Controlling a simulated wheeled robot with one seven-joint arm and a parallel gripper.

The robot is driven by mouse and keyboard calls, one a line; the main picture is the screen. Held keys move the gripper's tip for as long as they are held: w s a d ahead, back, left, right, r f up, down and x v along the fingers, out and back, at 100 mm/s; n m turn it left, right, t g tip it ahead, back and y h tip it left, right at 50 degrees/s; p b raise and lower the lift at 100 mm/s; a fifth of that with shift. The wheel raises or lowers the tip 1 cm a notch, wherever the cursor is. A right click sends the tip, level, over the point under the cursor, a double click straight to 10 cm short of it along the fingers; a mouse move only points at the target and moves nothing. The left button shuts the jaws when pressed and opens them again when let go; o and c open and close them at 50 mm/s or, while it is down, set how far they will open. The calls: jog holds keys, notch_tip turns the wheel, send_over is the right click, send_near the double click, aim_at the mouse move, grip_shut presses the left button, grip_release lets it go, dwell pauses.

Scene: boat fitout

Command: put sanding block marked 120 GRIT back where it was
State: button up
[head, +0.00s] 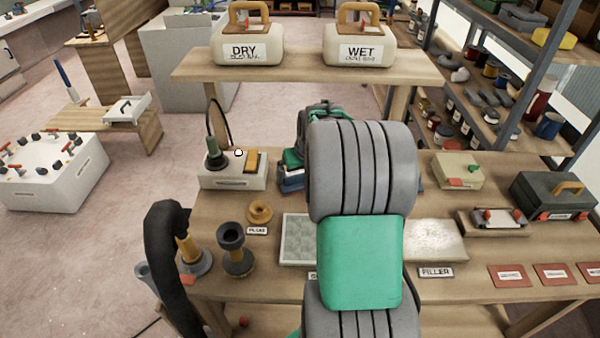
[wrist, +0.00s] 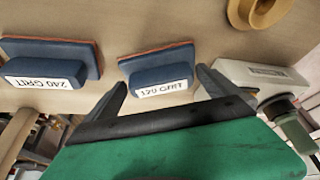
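The sanding block marked 120 GRIT (wrist: 155,68) is dark blue with an orange edge and a white label. In the wrist view it rests on the wooden bench, between and just beyond the tips of my gripper (wrist: 163,78). The two dark fingers are apart, with no clear contact on the block. A similar block marked 240 GRIT (wrist: 55,62) sits to the left in the wrist view. In the head view my arm hides most of this area; a blue block edge (head: 291,182) shows at its left, beside the grey box.
The grey box with a green-topped part (head: 233,180) stands close beside the 120 GRIT block. A yellow ring (head: 260,211), a pale tray (head: 296,240) and a FILLER label (head: 436,272) lie nearer. A raised shelf (head: 300,68) holds DRY and WET containers behind.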

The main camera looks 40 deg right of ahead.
jog(key=shift+r, duration=0.5)
jog(key=v, duration=1.1)
jog(key=shift+s+r+b, duration=0.2)
jog(key=shift+b, duration=0.15)
jog(key=shift+s+f, duration=0.1)
